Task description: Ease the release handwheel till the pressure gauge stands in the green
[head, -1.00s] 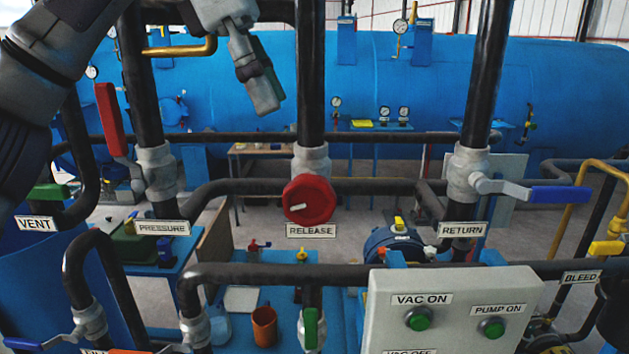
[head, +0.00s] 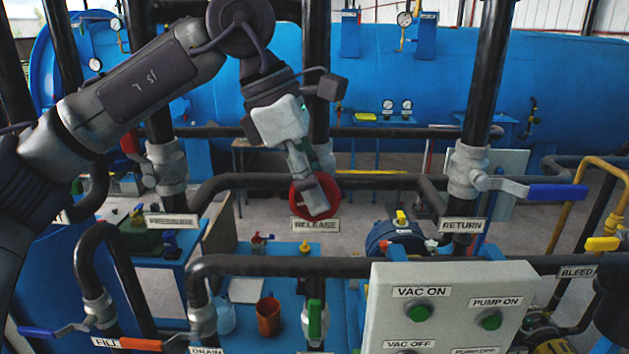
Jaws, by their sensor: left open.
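The red release handwheel (head: 331,192) is on the vertical pipe at the middle, above the RELEASE label (head: 315,224). My left gripper (head: 316,198) reaches down in front of the wheel and hides its middle and left parts. It is open, with its fingertips over the wheel face; I cannot tell whether they touch it. Small round gauges (head: 388,105) show on the blue vessel (head: 450,75) behind, with another dial (head: 404,19) at the top. Their needles and any green band are too small to read. My right gripper is not in view.
The RETURN valve's blue lever (head: 558,193) juts out at right. A white panel (head: 455,335) with green buttons stands at front right. A horizontal pipe (head: 265,267) crosses below the wheel. My left arm covers much of the left side.

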